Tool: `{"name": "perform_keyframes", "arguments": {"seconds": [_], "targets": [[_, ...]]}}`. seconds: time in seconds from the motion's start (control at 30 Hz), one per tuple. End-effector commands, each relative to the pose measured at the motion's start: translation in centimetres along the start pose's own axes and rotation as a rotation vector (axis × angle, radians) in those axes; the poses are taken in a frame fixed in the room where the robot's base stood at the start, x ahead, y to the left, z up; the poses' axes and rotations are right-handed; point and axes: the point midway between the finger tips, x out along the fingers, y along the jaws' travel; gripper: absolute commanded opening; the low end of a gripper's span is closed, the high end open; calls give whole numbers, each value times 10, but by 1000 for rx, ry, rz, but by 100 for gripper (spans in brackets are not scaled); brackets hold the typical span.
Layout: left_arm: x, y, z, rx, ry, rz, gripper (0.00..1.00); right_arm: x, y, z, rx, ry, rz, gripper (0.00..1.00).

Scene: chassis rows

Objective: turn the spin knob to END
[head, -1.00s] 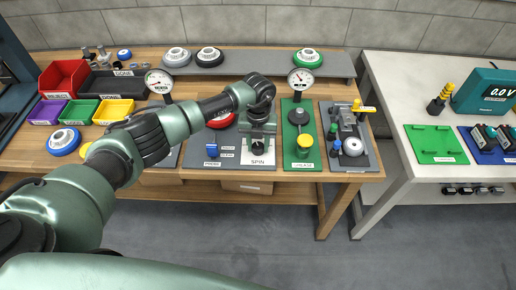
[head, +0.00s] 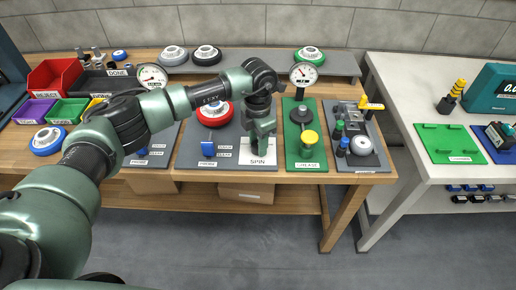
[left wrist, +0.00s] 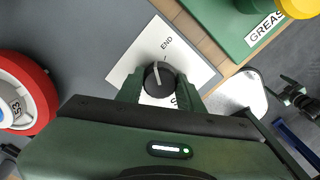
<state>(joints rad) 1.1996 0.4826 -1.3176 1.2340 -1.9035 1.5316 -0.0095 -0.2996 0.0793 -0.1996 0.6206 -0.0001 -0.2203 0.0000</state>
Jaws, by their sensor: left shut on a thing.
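The spin knob (left wrist: 158,78) is a dark round knob on a white plate (left wrist: 122,72) with END printed on it. My left gripper (left wrist: 159,92) is shut on the knob, one green finger on each side. The knob's light pointer line points up in the left wrist view, slightly left of the END tick (left wrist: 165,58). In the head view my left gripper (head: 262,140) is over the white SPIN plate (head: 258,160) and hides the knob there. My right gripper is not in view.
A red-rimmed wheel (head: 215,113) stands left of the SPIN plate. The green grease board (head: 291,155) with a yellow-capped post (head: 310,137) is close on the right. A dial gauge (head: 303,74) stands behind it. Bins (head: 55,76) stand far left.

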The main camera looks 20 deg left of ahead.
Motion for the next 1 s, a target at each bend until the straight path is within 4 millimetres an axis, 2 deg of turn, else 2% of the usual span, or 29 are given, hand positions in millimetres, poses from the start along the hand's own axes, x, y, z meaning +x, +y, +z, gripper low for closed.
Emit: {"name": "perform_keyframes", "arguments": {"seconds": [0.03,0.1,0.4,0.7,1.0], "targets": [[4,1,0,45,-2,2,0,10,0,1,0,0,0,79],[4,0,0,110,-2,2,0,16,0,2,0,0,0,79],[2,1,0,344,-2,2,0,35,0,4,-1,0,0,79],[0,0,0,479,-2,2,0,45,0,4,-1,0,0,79],[0,0,0,519,-1,1,0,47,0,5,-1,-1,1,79]]}}
